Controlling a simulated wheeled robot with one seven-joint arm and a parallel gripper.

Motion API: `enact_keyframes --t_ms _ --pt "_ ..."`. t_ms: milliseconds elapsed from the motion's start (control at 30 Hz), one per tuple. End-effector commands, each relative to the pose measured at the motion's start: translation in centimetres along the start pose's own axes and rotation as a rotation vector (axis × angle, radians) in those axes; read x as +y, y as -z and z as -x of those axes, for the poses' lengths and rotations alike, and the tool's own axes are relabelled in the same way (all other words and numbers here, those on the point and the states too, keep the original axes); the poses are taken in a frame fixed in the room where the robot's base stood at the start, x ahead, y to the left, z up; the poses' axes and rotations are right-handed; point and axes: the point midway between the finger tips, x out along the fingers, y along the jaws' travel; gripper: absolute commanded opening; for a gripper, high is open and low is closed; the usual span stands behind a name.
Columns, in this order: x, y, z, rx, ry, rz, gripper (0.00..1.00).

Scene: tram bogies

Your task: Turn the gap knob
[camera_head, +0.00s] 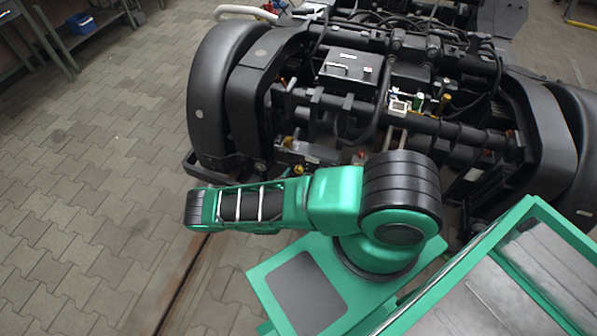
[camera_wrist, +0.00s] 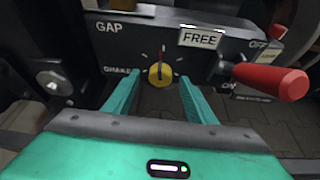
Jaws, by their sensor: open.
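The gap knob (camera_wrist: 160,75) is a small yellow knob with a dark reddish pointer standing straight up in the wrist view. It sits on a dark panel (camera_wrist: 125,45) labelled GAP at the upper left, with tick marks around the knob. My gripper (camera_wrist: 161,90) is open, its two green fingers reaching toward the panel on either side below the knob. I cannot tell from this view how far the fingertips are from it. In the head view my green arm (camera_head: 335,195) folds in front of the bogie and the gripper is not visible.
A red-handled lever (camera_wrist: 270,80) sticks out right of the knob, near the right finger. A FREE label (camera_wrist: 201,38) sits above it. A round bolt (camera_wrist: 50,82) is at the left. The black bogie (camera_head: 335,110) fills the upper middle; paved floor (camera_head: 80,220) lies open at left.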

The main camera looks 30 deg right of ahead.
Motion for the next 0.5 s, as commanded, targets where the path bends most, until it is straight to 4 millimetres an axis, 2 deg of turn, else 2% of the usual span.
enact_keyframes --t_ms 200,500 --pt "-0.1 0.0 -2.8 0.0 0.001 -0.001 0.51" --pt "0.0 0.0 -3.7 0.0 0.0 0.0 0.51"
